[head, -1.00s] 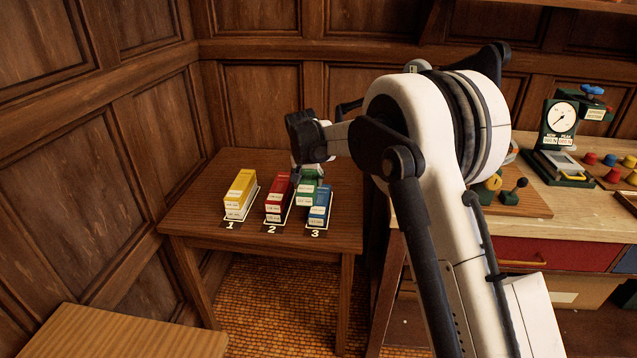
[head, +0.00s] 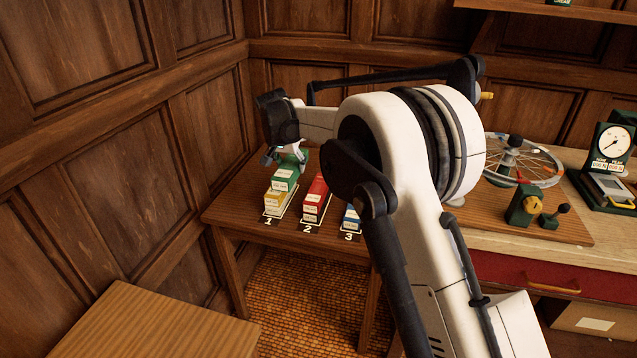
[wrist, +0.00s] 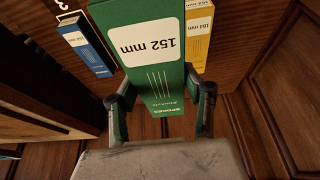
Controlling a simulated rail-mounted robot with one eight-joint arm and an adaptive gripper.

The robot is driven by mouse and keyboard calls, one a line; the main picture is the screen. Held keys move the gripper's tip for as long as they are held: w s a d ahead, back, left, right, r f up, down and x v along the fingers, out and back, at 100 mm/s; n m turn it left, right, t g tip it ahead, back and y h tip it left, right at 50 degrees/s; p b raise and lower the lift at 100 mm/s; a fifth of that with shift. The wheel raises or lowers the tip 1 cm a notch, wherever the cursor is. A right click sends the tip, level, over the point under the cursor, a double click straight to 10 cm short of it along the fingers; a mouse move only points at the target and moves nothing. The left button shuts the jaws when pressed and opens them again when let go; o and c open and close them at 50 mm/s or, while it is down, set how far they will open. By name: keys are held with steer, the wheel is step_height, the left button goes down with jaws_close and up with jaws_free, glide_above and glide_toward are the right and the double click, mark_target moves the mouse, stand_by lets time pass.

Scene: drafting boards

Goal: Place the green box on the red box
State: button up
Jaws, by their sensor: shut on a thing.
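My gripper (head: 287,156) is shut on the green box (head: 284,180), which has white labels. The wrist view shows the green box (wrist: 155,75), marked 152 mm, between the two fingers. In the head view it overlaps the yellow box (head: 273,199) at place 1, left of the red box (head: 316,191). In the wrist view the yellow box (wrist: 197,35) lies beyond it to the right. I cannot tell its exact height above the boxes. The red box lies at place 2 with its top bare; it is not visible in the wrist view.
The blue box (head: 351,218) lies at place 3, partly behind my arm; it also shows in the wrist view (wrist: 88,45). The small wooden table (head: 232,203) stands against panelled walls. A workbench (head: 515,250) with a wheel and gauge is at right.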

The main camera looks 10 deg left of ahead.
glide_above(319, 186)
steer(key=s, duration=0.1)
step_height(319, 186, down, 7)
steer(key=shift+s+a+r, duration=0.1)
steer(key=shift+s, duration=0.05)
steer(key=shift+f+b, duration=0.35)
steer(key=shift+f, duration=1.7)
steer(key=shift+f, duration=0.15)
steer(key=o, duration=1.4)
